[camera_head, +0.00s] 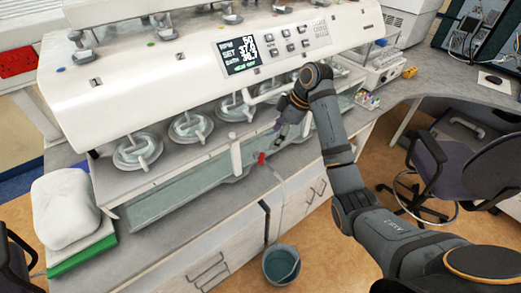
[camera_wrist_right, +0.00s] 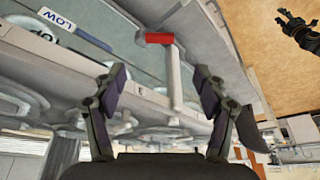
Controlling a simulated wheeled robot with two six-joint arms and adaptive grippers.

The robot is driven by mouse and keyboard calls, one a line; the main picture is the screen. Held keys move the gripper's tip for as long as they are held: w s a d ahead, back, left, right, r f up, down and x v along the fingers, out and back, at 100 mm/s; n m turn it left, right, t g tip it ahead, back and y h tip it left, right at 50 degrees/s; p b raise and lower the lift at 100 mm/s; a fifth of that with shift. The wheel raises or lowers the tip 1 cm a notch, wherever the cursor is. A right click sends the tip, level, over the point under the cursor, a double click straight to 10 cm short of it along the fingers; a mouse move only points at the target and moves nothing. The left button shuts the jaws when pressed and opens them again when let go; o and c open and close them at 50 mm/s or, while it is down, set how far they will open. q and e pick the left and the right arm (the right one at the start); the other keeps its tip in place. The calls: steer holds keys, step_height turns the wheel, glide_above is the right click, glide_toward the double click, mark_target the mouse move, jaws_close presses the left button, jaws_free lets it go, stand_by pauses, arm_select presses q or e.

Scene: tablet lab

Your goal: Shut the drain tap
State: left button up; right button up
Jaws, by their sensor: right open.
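The drain tap has a small red handle (camera_head: 262,157) at the front of the long water bath. In the right wrist view the red handle (camera_wrist_right: 159,38) lies crosswise at the end of a pale pipe, beyond the fingertips. My right gripper (camera_head: 281,127) is above and to the right of the tap in the head view, apart from it. In the right wrist view its fingers (camera_wrist_right: 161,84) are spread with nothing held between them. A small dark gripper, my left one (camera_wrist_right: 288,22), shows at the upper right there; its jaw state is unclear.
A pale hose (camera_head: 283,195) runs down from the tap to a bucket (camera_head: 281,264) on the floor. The white machine (camera_head: 150,80) with a lit display overhangs the bath. A white bag (camera_head: 66,208) sits at the left. A chair (camera_head: 455,165) stands at right.

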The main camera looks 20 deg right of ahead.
steer(key=b, duration=0.4)
glide_toward(262, 158)
steer(key=f, duration=0.2)
steer(key=a+f, duration=0.1)
steer(key=w+a+f, duration=0.1)
steer(key=f, duration=0.1)
steer(key=shift+w+f+p, duration=0.2)
steer(key=shift+p, duration=0.2)
steer(key=shift+x, duration=0.85)
steer(key=shift+s, duration=0.1)
steer(key=c, duration=1.1)
steer(key=shift+c, duration=0.3)
